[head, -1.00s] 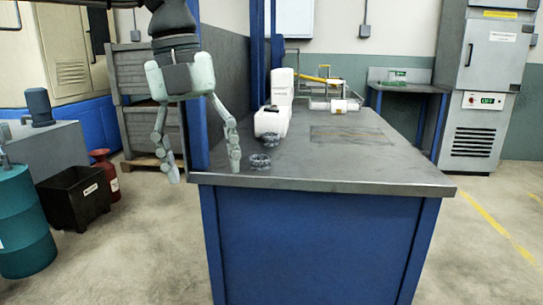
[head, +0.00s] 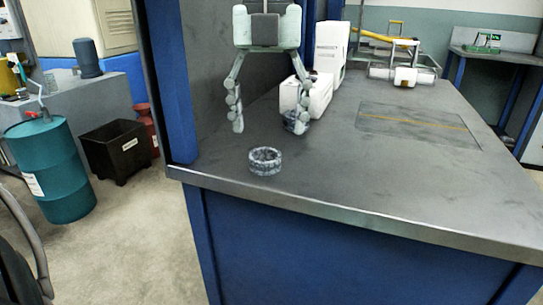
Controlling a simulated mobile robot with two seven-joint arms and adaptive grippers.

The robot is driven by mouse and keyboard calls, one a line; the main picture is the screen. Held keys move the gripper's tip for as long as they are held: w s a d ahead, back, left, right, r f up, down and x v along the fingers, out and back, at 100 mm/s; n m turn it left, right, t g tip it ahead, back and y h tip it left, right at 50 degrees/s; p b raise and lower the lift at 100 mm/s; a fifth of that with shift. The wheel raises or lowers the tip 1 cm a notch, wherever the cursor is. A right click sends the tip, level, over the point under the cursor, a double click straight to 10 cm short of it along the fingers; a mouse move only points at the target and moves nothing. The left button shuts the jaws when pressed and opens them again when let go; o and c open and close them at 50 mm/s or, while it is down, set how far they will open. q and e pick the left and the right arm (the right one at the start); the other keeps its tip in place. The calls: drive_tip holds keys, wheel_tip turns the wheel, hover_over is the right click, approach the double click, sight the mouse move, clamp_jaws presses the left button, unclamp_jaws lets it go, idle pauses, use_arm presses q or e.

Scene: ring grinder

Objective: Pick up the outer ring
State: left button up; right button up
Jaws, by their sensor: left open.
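A dark grey metal ring (head: 265,161) lies flat near the front left edge of the grey-topped workbench (head: 340,190). A second dark ring-like part (head: 296,121) sits farther back, partly hidden behind a finger of my left gripper. I cannot tell for sure which of the two is the outer ring. My left gripper (head: 268,128) hangs over the bench with its fingers pointing down and spread wide. It is open and empty. In the picture its fingertips are above the front ring, apparently behind it. My right gripper is not in view.
A white box-shaped device (head: 308,95) stands behind the second part. A fixture with a yellow handle (head: 390,38) is at the back. A blue post (head: 165,80) rises at the bench's left edge. The bench's right side is clear around a flat inset panel (head: 418,126).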

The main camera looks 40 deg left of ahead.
sight(265, 149)
use_arm(q)
drive_tip(key=f, duration=0.4)
drive_tip(key=shift+s+a+f, duration=0.2)
drive_tip(key=shift+s+f, duration=0.15)
drive_tip(key=shift+f, duration=0.05)
drive_tip(key=shift+w+f, duration=0.1)
drive_tip(key=shift+f, duration=0.3)
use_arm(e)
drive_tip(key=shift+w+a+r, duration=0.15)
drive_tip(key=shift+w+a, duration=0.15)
use_arm(q)
drive_tip(key=c, duration=1.3)
drive_tip(key=shift+r, duration=0.1)
wheel_tip(265, 149, up, 18)
drive_tip(key=shift+f+p, duration=0.1)
drive_tip(key=shift+p, duration=0.75)
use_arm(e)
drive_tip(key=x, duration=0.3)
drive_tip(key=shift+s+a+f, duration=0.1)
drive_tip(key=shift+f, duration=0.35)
